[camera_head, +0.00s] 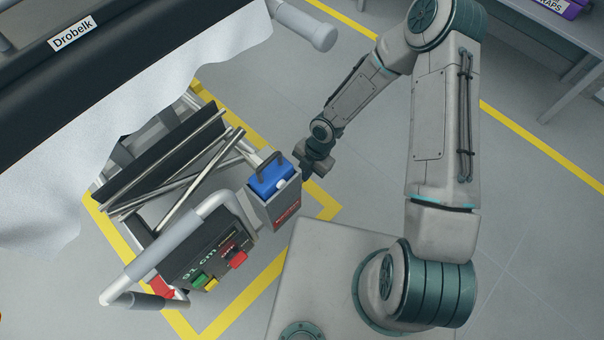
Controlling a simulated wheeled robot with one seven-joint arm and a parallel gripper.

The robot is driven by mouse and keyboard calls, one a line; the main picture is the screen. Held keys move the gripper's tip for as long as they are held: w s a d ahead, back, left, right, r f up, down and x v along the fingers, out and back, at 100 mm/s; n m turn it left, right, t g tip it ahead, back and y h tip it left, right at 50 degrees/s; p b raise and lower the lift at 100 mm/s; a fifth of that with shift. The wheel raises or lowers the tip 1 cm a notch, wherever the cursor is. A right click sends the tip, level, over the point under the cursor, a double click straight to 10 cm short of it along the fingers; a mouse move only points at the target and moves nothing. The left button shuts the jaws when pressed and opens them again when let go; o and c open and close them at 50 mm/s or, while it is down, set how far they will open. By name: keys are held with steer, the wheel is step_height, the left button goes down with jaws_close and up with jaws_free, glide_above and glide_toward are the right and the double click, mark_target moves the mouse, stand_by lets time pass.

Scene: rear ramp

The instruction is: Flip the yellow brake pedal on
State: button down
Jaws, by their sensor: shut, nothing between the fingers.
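The yellow brake pedal (211,284) is a small block on the front of a dark control box (190,262), between a green pedal (198,278) on its left and a red one (238,260) on its right. Whether the yellow pedal is up or down cannot be told from this view. My gripper (307,174) is shut and empty, pointing downward. It is up and to the right of the pedals, just right of a grey box with a blue top (272,182), and apart from the yellow pedal.
The box carries a "91 cm" display. A light grey push bar (190,238) curves beside the pedals. Several metal rods (180,165) lie on the trolley's lower frame. A white sheet (150,85) hangs from the dark top marked Drobelk (72,35). Yellow lines (250,297) mark the open floor.

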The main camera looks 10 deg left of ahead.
steer(key=d+r+p, duration=0.2)
steer(key=d+r, duration=0.1)
steer(key=r, duration=0.3)
steer(key=shift+w+d+r, duration=0.25)
steer(key=shift+d, duration=0.1)
steer(key=w+d+r+m+t+h+p, duration=0.15)
steer(key=d+r+m+p, duration=0.35)
steer(key=r, duration=0.6)
steer(key=w+d+r+m+t+h+p, duration=0.15)
steer(key=d+r+m+p, duration=0.3)
steer(key=r, duration=0.75)
steer(key=w+d+r+m+h+p, duration=0.15)
steer(key=d+r+m+p, duration=0.4)
steer(key=r, duration=0.55)
steer(key=s+d+r+m+p, duration=0.1)
steer(key=s+r+m+p, duration=0.2)
steer(key=r, duration=0.7)
steer(key=s+d+r+m+t+y+p, duration=0.1)
steer(key=s+d+r+m+p, duration=0.1)
steer(key=s+r+m+p, duration=0.2)
steer(key=s+d+r+m+t+y+p, duration=0.1)
steer(key=s+r+m+p, duration=0.3)
steer(key=r+m, duration=0.5)
step_height(320, 180, up, 7)
steer(key=shift+d+r+p, duration=0.1)
steer(key=shift+d+p, duration=0.55)
steer(key=shift+p, duration=0.4)
